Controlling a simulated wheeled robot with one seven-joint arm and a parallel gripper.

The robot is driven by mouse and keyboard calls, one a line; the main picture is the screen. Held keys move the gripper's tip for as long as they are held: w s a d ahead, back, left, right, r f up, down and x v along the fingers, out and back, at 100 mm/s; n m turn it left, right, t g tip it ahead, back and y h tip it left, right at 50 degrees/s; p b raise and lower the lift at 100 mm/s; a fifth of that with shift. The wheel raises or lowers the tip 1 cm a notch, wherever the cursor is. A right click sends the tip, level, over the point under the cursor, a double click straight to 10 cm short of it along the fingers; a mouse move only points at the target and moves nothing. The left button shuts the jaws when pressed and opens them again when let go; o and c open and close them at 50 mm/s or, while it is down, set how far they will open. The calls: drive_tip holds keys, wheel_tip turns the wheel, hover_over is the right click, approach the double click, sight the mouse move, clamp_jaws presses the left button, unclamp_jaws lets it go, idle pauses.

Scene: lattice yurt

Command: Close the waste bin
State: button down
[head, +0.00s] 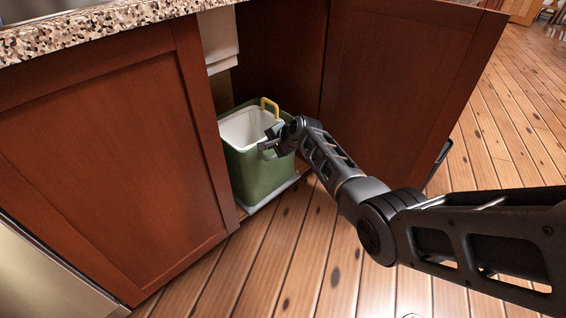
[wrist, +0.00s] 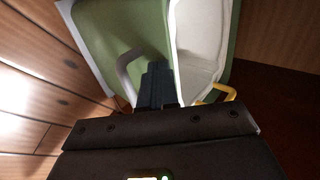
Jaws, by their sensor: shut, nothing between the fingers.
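The waste bin (head: 262,174) is a green box with a white inner liner (head: 245,130) and a yellow handle (head: 270,104). It stands upright, open-topped, at the mouth of the open cabinet, on a light grey base (head: 270,196). My gripper (head: 272,142) is at the bin's upper front right. In the wrist view, its closed fingers (wrist: 157,78) are over the green front wall (wrist: 132,28), beside a grey bar handle (wrist: 127,72). They hold nothing. I cannot tell whether they touch the bin.
A brown cabinet door (head: 395,85) stands open at the right, behind my arm. A closed brown panel (head: 105,165) is at the left, under a speckled countertop (head: 110,28). A white box-like part (head: 218,38) hangs above the bin. The wooden floor (head: 295,265) in front is clear.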

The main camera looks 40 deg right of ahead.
drive_tip(key=w+b, duration=0.2)
drive_tip(key=w, duration=0.1)
drive_tip(key=w+b, duration=0.1)
drive_tip(key=w, duration=0.2)
drive_tip(key=shift+a+f+b, duration=0.15)
drive_tip(key=shift+b, duration=0.2)
drive_tip(key=shift+w+r, duration=0.25)
drive_tip(key=shift+r, duration=0.1)
drive_tip(key=shift+w+r, duration=0.1)
drive_tip(key=shift+s+p, duration=0.3)
drive_tip(key=shift+s, duration=0.1)
drive_tip(key=s+r+p, duration=0.6)
drive_tip(key=s+p, duration=0.1)
drive_tip(key=s, duration=0.4)
drive_tip(key=shift+d+p, duration=0.25)
drive_tip(key=shift+p, duration=0.15)
drive_tip(key=shift+s+r, duration=0.1)
